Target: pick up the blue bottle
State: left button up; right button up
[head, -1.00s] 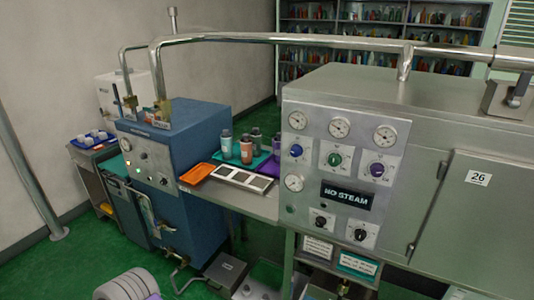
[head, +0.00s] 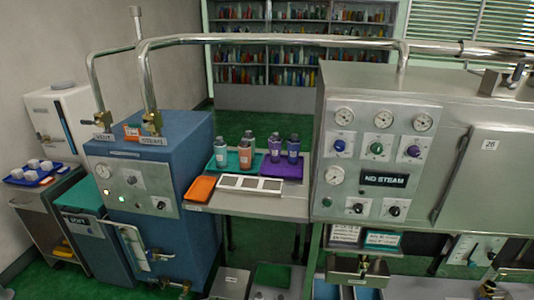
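Several small capped bottles stand upright on the shelf between the blue machine and the steel cabinet. On the teal tray (head: 228,169) are a teal-green bottle (head: 220,154) and an orange bottle (head: 245,155), with a greyish bottle top (head: 249,136) behind them. On the purple tray (head: 293,171) stand purple-looking bottles, one at the left (head: 274,151) and one at the right (head: 292,150). No bottle is plainly blue; at this size I cannot tell whether one of the purple ones is. Neither of my grippers is in view.
An orange tray (head: 200,189) and a white-framed panel (head: 250,183) lie at the shelf's front. The blue machine (head: 180,165) stands left, the steel cabinet (head: 390,120) right. A metal pipe (head: 290,38) crosses above. Bottle shelves (head: 290,65) line the back.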

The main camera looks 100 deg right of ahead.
aim_at(294, 145)
jog(key=z, duration=1.55)
jog(key=i, duration=1)
jog(key=z, duration=1.95)
